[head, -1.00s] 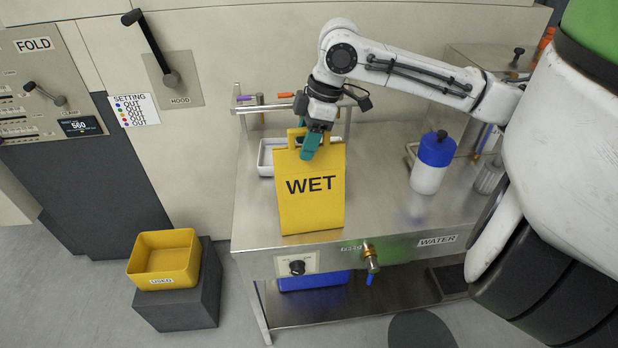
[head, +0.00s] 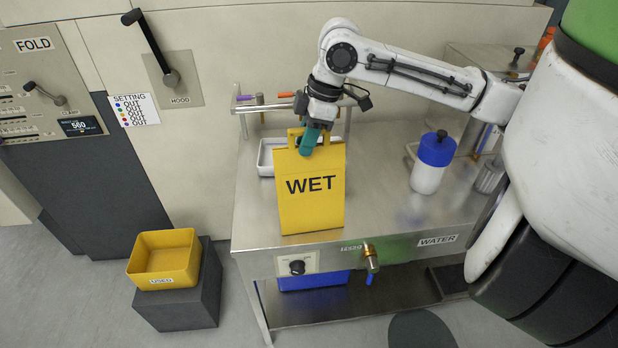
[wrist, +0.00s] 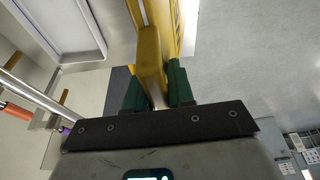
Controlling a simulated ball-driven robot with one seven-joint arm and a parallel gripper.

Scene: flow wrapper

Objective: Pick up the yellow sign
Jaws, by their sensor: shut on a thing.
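The yellow sign (head: 310,205) with the word WET stands upright at the front edge of the metal table in the head view. My gripper (head: 309,142) is at its top, with green fingers on the sign's handle. In the wrist view the yellow sign (wrist: 152,52) runs between the two green fingers of my gripper (wrist: 157,88), and they are shut on it. The sign's lower edge is close to the table top; I cannot tell whether it touches.
A white tray (head: 265,157) lies behind the sign. A blue-capped white bottle (head: 428,175) stands to the right on the metal table (head: 385,205). A rail with coloured handles is behind. A yellow USED bin (head: 165,262) sits on a dark block at the lower left.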

